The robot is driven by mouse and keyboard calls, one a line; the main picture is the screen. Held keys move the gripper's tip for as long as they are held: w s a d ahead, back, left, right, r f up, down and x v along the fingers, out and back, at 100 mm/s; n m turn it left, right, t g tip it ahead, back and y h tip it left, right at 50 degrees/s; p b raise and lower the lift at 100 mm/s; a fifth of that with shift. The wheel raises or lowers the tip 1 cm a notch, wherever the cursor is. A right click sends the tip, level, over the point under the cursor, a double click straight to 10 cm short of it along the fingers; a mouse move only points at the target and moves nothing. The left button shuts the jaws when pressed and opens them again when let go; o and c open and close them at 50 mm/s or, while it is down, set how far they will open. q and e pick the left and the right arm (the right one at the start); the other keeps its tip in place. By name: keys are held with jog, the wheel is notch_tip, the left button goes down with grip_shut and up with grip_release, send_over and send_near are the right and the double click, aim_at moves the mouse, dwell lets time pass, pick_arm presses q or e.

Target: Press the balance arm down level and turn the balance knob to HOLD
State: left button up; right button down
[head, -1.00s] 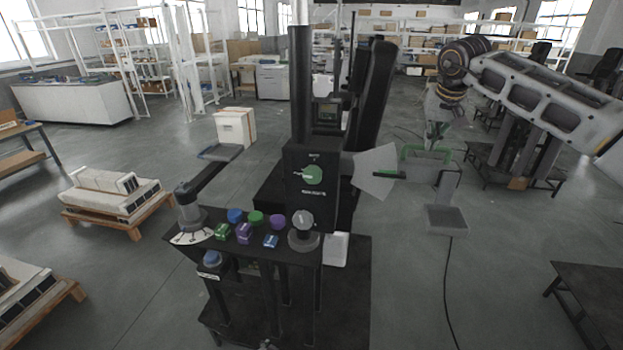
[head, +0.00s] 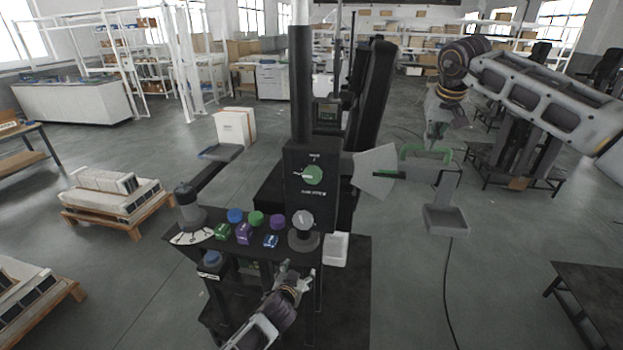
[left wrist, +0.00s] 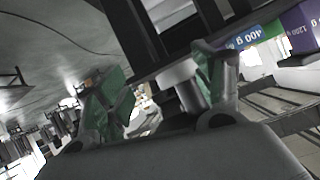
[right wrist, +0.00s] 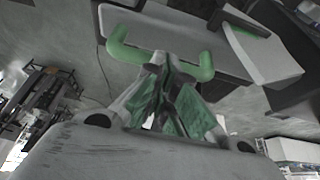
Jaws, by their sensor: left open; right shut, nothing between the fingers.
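Further right is the balance arm's green U-shaped handle (head: 427,152), also in the right wrist view (right wrist: 122,48). My right gripper (head: 446,118) is shut and empty just above the handle; its fingertips (right wrist: 172,85) appear in front of the bar, contact unclear. My left gripper (head: 290,275) is open, low in front of the bench; its fingers (left wrist: 160,85) show a grey cylinder (left wrist: 180,74) beyond.
A grey tray (head: 446,220) hangs below the handle.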

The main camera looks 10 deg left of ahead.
pick_arm(q)
notch_tip(320, 180, up, 17)
jog(key=d+t, duration=0.2)
jog(key=t, duration=0.1)
jog(key=n+t, duration=0.2)
jog(key=t, duration=0.1)
send_near(312, 178)
jog(key=s, duration=0.2)
jog(key=shift+s+a+r, duration=0.1)
jog(key=shift+s+r, duration=0.05)
jog(key=shift+r, duration=0.05)
jog(key=shift+w, duration=6.05)
jog(key=c, duration=1)
